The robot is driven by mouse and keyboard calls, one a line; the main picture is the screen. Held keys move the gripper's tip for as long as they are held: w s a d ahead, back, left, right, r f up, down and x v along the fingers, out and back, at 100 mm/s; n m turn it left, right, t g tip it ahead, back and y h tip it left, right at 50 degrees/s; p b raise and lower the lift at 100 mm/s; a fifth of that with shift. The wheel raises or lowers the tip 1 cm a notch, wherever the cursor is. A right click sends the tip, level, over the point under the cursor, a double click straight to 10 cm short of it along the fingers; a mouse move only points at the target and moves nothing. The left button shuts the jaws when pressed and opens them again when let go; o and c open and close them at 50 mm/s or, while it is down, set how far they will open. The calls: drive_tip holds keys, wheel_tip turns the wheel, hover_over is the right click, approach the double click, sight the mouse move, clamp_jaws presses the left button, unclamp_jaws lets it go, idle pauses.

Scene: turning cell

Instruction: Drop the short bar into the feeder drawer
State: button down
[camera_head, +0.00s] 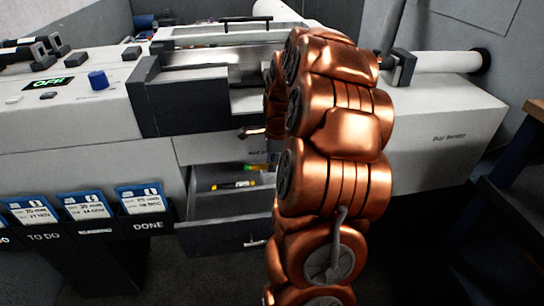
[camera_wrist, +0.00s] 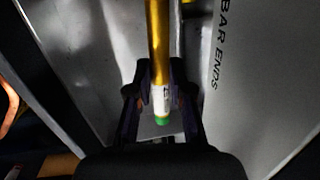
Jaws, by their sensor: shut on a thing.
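My gripper (camera_wrist: 160,88) is shut on a gold-yellow bar (camera_wrist: 158,40) with a white label and a green end; the bar's far end runs out of the top of the wrist view. In the head view my copper arm hides most of the gripper. The feeder drawer (camera_head: 222,239) is pulled open below the machine. In the wrist view, grey drawer-like surfaces lie below the bar, beside a panel marked BAR ENDS (camera_wrist: 222,60). I cannot tell the bar's height.
Another yellow-and-dark piece (camera_head: 233,185) lies in the drawer. The white machine (camera_head: 440,125) spans the back, with a blue knob (camera_head: 97,80) at left. Card holders, one marked DONE (camera_head: 146,224), hang at front left. A wooden-edged table (camera_head: 534,112) stands at right.

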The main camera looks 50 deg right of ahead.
drive_tip(key=shift+f, duration=0.15)
drive_tip(key=c, duration=1)
unclamp_jaws()
drive_tip(key=r, duration=0.4)
drive_tip(key=s+r, duration=0.1)
drive_tip(key=r, duration=0.3)
drive_tip(key=s+r, duration=0.1)
drive_tip(key=r, duration=0.2)
drive_tip(key=shift+a+r, duration=0.1)
drive_tip(key=shift+r, duration=0.3)
